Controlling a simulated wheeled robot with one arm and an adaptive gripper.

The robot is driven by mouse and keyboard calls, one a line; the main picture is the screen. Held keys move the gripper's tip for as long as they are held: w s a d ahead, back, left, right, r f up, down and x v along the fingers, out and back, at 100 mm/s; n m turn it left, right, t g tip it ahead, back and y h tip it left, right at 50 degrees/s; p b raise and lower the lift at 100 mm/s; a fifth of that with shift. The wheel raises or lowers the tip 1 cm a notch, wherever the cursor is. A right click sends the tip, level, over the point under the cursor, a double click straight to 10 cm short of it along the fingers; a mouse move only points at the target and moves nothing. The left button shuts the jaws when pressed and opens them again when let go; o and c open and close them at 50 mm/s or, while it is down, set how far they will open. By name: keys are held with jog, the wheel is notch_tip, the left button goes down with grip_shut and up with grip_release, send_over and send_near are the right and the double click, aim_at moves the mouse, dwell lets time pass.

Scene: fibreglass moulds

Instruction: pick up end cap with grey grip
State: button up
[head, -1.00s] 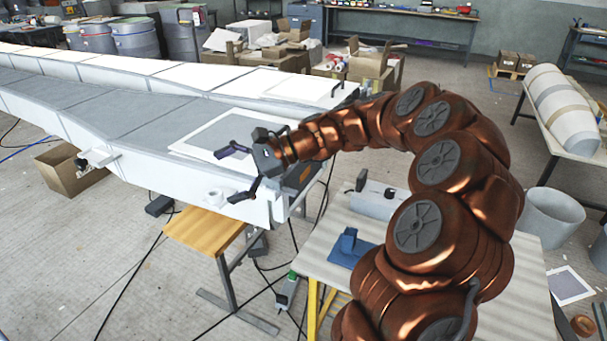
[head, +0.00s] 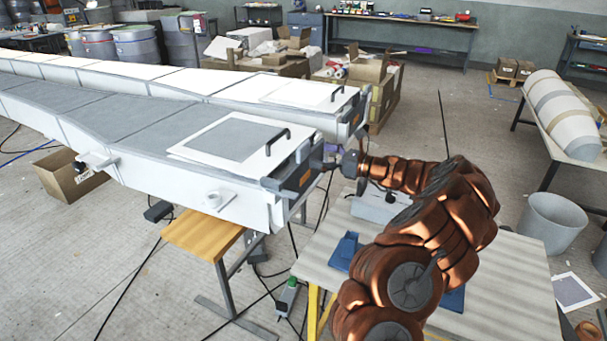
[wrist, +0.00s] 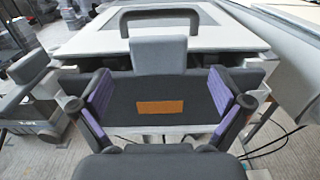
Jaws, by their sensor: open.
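The end cap (head: 291,185) is a dark grey plate with an orange label, on the near end of the front white mould. In the wrist view the end cap (wrist: 198,108) fills the middle, and a lighter grey block, its grip (wrist: 158,55), stands up from its top centre. My gripper (wrist: 160,95) is open and empty in front of the cap, its purple-padded fingers to the left and right of the orange label. I cannot tell whether the fingers touch the cap. In the head view my gripper (head: 335,165) is just right of the cap, partly hidden.
A lid panel (head: 195,150) with a black handle (head: 278,140) lies on the mould behind the cap. A second mould (head: 225,88) runs parallel behind. A light table (head: 500,265) with a blue bracket (head: 345,250) stands below my arm. A wooden-topped trestle (head: 205,235) supports the front mould.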

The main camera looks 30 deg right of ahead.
aim_at(306, 150)
jog(key=shift+p+x, duration=0.5)
jog(key=shift+x, duration=2.3)
jog(key=shift+r, duration=0.1)
jog(key=c, duration=1.9)
